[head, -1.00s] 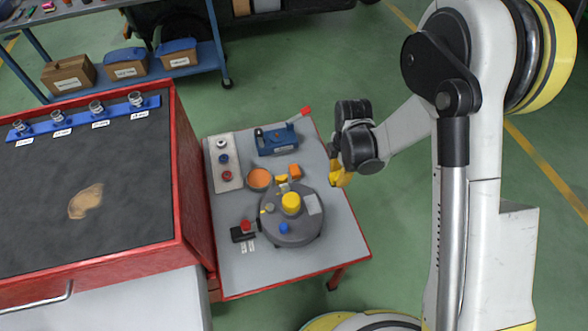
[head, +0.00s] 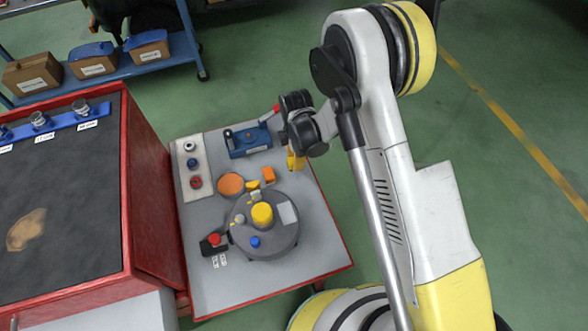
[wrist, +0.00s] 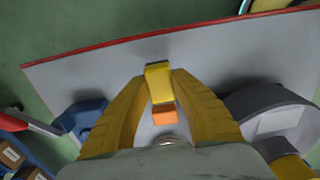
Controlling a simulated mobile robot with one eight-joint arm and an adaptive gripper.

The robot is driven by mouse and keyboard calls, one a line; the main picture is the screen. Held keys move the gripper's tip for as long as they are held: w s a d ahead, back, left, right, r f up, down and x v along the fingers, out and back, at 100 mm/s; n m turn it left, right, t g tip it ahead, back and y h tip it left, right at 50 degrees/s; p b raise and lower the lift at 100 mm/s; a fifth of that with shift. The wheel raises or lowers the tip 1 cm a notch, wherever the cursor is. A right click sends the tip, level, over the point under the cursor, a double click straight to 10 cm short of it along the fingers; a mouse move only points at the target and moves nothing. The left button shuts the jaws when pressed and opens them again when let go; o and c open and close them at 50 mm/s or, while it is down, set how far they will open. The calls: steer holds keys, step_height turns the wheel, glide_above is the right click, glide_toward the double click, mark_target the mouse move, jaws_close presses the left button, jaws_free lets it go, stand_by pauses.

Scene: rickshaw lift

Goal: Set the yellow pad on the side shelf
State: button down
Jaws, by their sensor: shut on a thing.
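The yellow pad (wrist: 159,84) is a small block held between the yellow fingertips of my gripper (wrist: 158,90) in the wrist view. In the head view my gripper (head: 296,165) points down over the right edge zone of the grey side shelf (head: 315,245); the pad cannot be told from the yellow fingers there. The shelf also fills much of the wrist view (wrist: 225,55). Whether the pad touches the shelf cannot be told.
On the shelf are a blue vise (head: 248,141), an orange block (head: 268,174), an orange disc (head: 231,184), a small yellow piece (head: 254,186), a round grey device (head: 275,232) and a button panel (head: 192,164). The shelf's front right part is bare. A red-framed bench (head: 125,190) adjoins its left.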

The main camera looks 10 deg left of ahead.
step_height(320, 180, down, 4)
steer(key=shift+w+f+b, duration=0.1)
steer(key=shift+f+b, duration=0.05)
steer(key=shift+b, duration=1)
steer(key=c, duration=1.2)
jaws_free()
